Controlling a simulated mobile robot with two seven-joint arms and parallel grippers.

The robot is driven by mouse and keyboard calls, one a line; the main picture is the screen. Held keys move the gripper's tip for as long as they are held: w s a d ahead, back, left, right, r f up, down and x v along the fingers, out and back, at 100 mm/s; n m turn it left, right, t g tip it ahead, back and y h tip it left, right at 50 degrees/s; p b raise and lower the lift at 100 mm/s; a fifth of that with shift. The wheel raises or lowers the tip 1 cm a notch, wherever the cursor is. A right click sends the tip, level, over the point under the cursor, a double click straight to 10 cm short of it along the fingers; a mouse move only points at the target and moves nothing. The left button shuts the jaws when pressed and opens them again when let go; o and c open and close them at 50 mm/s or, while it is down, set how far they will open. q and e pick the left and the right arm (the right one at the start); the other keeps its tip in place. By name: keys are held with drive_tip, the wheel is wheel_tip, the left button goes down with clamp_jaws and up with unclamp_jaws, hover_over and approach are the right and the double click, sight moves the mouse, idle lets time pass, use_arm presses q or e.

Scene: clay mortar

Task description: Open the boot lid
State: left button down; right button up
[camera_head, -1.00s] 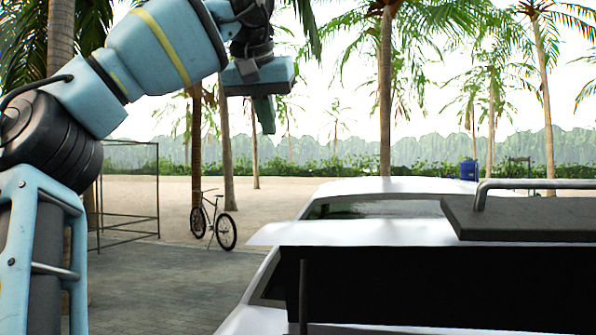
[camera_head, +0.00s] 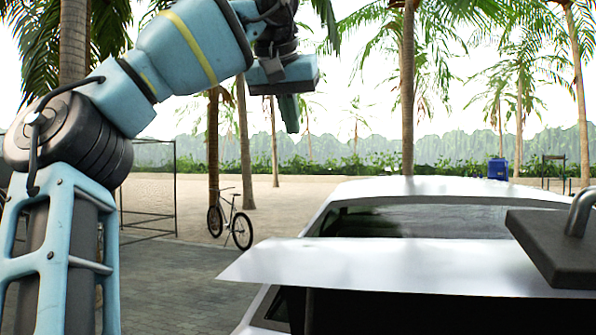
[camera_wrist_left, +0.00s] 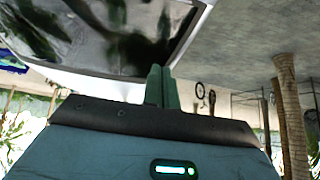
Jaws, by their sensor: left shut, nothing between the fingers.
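The white boot lid (camera_head: 390,265) of the white car stands partly raised in the head view, with a dark opening below its near edge. My left gripper (camera_head: 290,113) is high up, left of and above the lid in the picture, apart from it, with its green fingers pointing down. The fingers also show in the left wrist view (camera_wrist_left: 161,86), shut together with nothing between them. The white car body and its dark glass (camera_wrist_left: 110,35) appear beyond them in that view. My right gripper is not in view.
The car roof (camera_head: 440,187) and rear window (camera_head: 410,221) lie beyond the lid. A bicycle (camera_head: 231,219) stands on the ground to the left, near a metal frame (camera_head: 148,190). Palms stand behind. The paving (camera_head: 190,285) left of the car is clear.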

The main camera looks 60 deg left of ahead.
sight(294, 182)
use_arm(q)
drive_tip(key=shift+s+d+f, duration=0.1)
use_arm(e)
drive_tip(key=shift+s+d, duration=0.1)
use_arm(q)
drive_tip(key=x, duration=0.9)
drive_tip(key=shift+f, duration=0.25)
drive_tip(key=shift+s+d+f, duration=0.25)
drive_tip(key=shift+s, duration=0.05)
drive_tip(key=shift+s+d+f, duration=0.3)
drive_tip(key=shift+s+d, duration=0.55)
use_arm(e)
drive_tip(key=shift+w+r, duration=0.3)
use_arm(q)
drive_tip(key=shift+f, duration=0.1)
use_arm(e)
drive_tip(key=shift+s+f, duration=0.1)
